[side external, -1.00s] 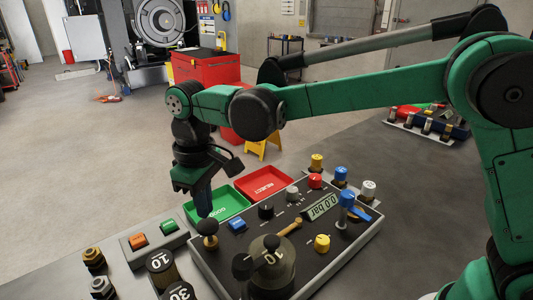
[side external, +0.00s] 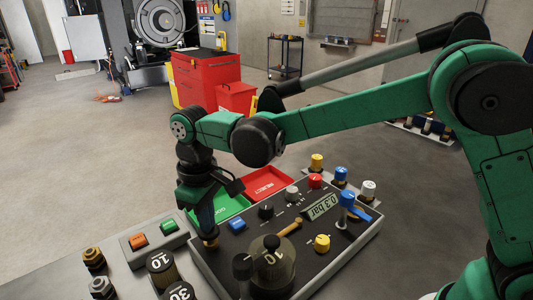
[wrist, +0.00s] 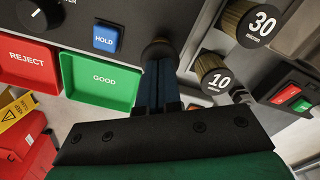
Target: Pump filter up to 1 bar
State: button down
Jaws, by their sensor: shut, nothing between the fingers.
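My gripper (side external: 207,228) is shut and empty, pointing down at the panel's left edge. Its fingertips are on top of the plunger, whose brass-coloured part (side external: 211,243) shows just below them; its black knob is hidden. In the wrist view the shut fingers (wrist: 157,88) reach to the dark round plunger top (wrist: 158,50). The display (side external: 320,207) on the panel reads 0.3 bar. A smoky round housing marked 10 (side external: 272,272) stands on the panel's front part, with a black handle beside it.
Close by are a blue HOLD button (side external: 237,224), a green GOOD tray (side external: 228,206), a red REJECT tray (side external: 268,182) and a box with orange and green buttons (side external: 153,239). Dark weights (side external: 161,262) stand front left.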

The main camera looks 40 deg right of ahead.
jog(key=shift+f, duration=0.45)
jog(key=shift+r, duration=1.65)
jog(key=shift+f, duration=0.1)
jog(key=shift+f, duration=1.55)
jog(key=shift+r, duration=1.65)
jog(key=shift+f, duration=0.1)
jog(key=shift+r, duration=2.1)
